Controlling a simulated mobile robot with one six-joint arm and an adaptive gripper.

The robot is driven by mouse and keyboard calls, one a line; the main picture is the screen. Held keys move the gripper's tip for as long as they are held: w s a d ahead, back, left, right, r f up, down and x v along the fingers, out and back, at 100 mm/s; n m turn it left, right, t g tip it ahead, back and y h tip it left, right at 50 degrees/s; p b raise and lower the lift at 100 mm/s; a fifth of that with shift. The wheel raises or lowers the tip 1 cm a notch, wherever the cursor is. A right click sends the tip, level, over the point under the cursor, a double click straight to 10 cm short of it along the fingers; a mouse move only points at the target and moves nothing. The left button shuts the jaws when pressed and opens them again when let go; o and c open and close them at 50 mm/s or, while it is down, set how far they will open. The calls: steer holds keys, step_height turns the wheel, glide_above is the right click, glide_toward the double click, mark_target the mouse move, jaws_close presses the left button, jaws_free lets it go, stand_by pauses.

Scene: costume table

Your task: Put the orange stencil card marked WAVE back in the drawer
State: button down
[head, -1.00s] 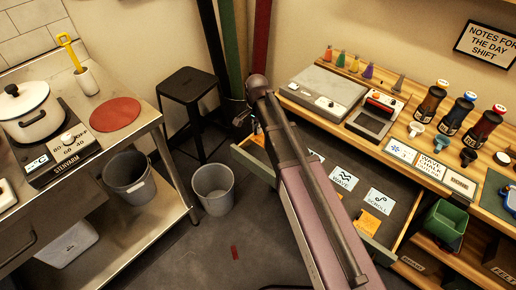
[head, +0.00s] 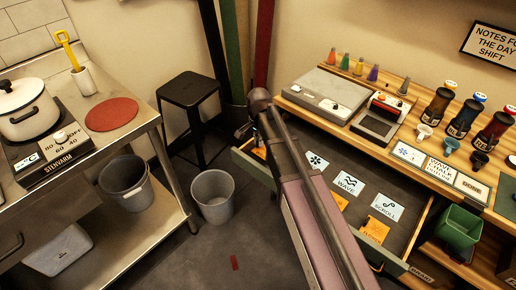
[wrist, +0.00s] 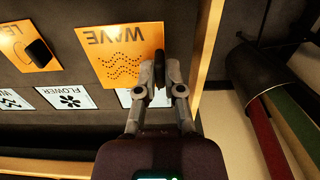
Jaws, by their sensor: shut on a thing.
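The orange WAVE stencil card (wrist: 120,52) shows in the wrist view, over the open drawer's grey floor. My gripper (wrist: 160,85) is shut at the card's edge, on its dark grip. Whether the card touches the floor, I cannot tell. The drawer (head: 407,212) stands open in the head view. White labels WAVE (head: 348,184), SCROLL (head: 386,207) and a flower one (head: 317,162) lie in it. In the wrist view, a further white label (wrist: 126,98) is partly hidden by my gripper. In the head view my arm hides most of the gripper area.
Another orange card (wrist: 28,42), marked LE..., lies beside the WAVE card. One more orange card (head: 375,230) is near SCROLL. The drawer's wooden side wall (wrist: 208,50) is close beside my gripper. A grey bin (head: 212,197) and a black stool (head: 188,92) stand left of the drawer.

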mark_target(259, 148)
steer(key=shift+f, duration=0.1)
steer(key=shift+f+b, duration=1.85)
steer(key=shift+b, duration=0.05)
steer(key=shift+f, duration=0.15)
steer(key=c, duration=0.8)
jaws_free()
steer(key=shift+o, duration=0.2)
steer(key=shift+r, duration=0.2)
step_height(259, 148, up, 12)
steer(key=p, duration=1.2)
